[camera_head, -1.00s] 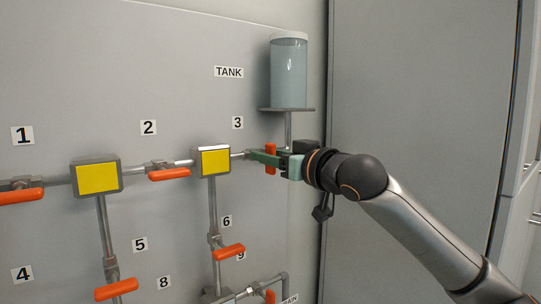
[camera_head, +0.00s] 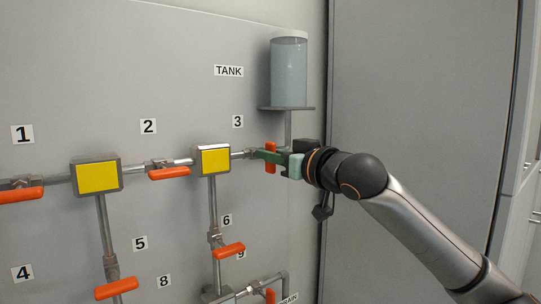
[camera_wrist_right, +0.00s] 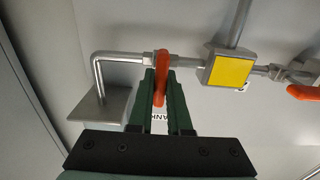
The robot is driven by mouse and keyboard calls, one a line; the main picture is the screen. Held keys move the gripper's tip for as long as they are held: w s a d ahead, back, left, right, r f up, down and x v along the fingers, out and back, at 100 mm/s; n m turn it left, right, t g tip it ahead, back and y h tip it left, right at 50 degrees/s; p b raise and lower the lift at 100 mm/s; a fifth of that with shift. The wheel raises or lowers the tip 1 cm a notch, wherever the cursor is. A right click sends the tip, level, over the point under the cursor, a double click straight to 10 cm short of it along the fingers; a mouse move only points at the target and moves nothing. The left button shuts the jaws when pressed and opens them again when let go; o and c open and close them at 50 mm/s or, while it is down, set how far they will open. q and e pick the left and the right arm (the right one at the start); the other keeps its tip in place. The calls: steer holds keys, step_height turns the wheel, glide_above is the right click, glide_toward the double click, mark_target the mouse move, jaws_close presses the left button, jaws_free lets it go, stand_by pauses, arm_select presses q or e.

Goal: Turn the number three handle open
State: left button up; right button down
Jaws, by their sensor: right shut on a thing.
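The number three handle (camera_head: 270,166) is orange and sits on the pipe below and right of the "3" label (camera_head: 237,122), under the tank. It stands roughly upright in the head view, across the pipe's run. My right gripper (camera_head: 268,157) reaches it from the right, its green fingers at the handle. In the right wrist view the handle (camera_wrist_right: 162,66) lies between the two green fingers (camera_wrist_right: 161,90), which are closed on it. The fingers partly hide the valve body. My left gripper is in neither view.
The tank (camera_head: 289,72) stands on a small shelf (camera_head: 287,109) above my right gripper. A yellow-faced box (camera_head: 213,160) is on the pipe to the left. Several other orange handles, such as number two (camera_head: 169,173) and number six (camera_head: 229,250), are on the panel.

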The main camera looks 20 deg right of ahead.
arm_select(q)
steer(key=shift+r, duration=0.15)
arm_select(e)
steer(key=shift+r+n+p, duration=0.15)
steer(key=shift+n+p, duration=0.65)
steer(key=shift+p, duration=0.4)
steer(key=n+p, duration=0.4)
steer(key=p, duration=0.1)
steer(key=shift+a, duration=0.15)
steer(key=n+p, duration=0.5)
steer(key=p, duration=0.1)
steer(key=shift+s+a+n, duration=0.1)
steer(key=shift+n, duration=0.2)
steer(key=n+p, duration=0.2)
steer(key=shift+f+n, duration=0.3)
steer(key=shift+n, duration=0.1)
steer(key=shift+f+n, duration=0.15)
steer(key=shift+n, duration=0.65)
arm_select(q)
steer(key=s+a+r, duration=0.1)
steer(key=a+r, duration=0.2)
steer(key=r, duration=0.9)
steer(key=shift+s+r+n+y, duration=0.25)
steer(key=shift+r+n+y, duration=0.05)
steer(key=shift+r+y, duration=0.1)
arm_select(e)
steer(key=shift+f+n, duration=0.1)
steer(key=shift+n, duration=1)
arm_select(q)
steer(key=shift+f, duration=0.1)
